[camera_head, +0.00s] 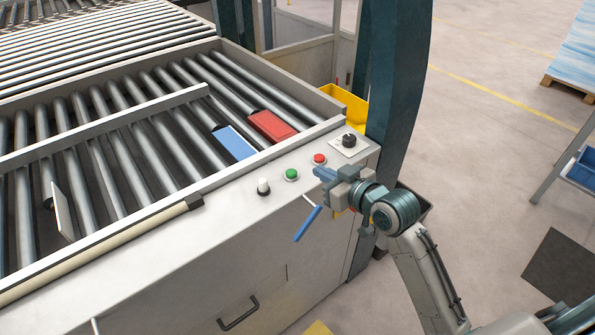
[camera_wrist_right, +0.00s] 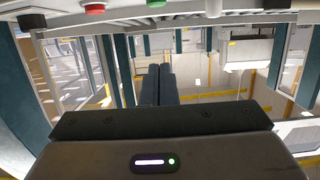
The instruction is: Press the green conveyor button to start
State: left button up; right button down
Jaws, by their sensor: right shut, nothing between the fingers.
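The green button (camera_head: 291,174) sits on the light grey control panel at the near edge of the roller conveyor, between a red button (camera_head: 319,159) and a white-topped knob (camera_head: 263,187). My right gripper (camera_head: 323,174) is shut and empty, just off the panel's front edge, to the right of the green button and apart from it. In the right wrist view the green button (camera_wrist_right: 156,3) shows at the top edge, beyond the shut fingers (camera_wrist_right: 159,68), with the red button (camera_wrist_right: 95,9) to its left. My left gripper is not in view.
A black rotary knob (camera_head: 348,140) stands at the panel's right end, near a dark teal post (camera_head: 396,70). A blue block (camera_head: 234,142) and a red block (camera_head: 271,126) lie on the rollers. A blue-handled lever (camera_head: 307,223) juts from the front.

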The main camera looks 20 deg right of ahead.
jog(key=p, duration=0.3)
send_over(298, 182)
notch_tip(298, 182, down, 2)
jog(key=shift+f, duration=0.1)
notch_tip(298, 182, down, 3)
jog(key=shift+w+f+p, duration=0.15)
jog(key=shift+f+p, duration=0.05)
jog(key=shift+p, duration=0.3)
jog(key=shift+f, duration=0.5)
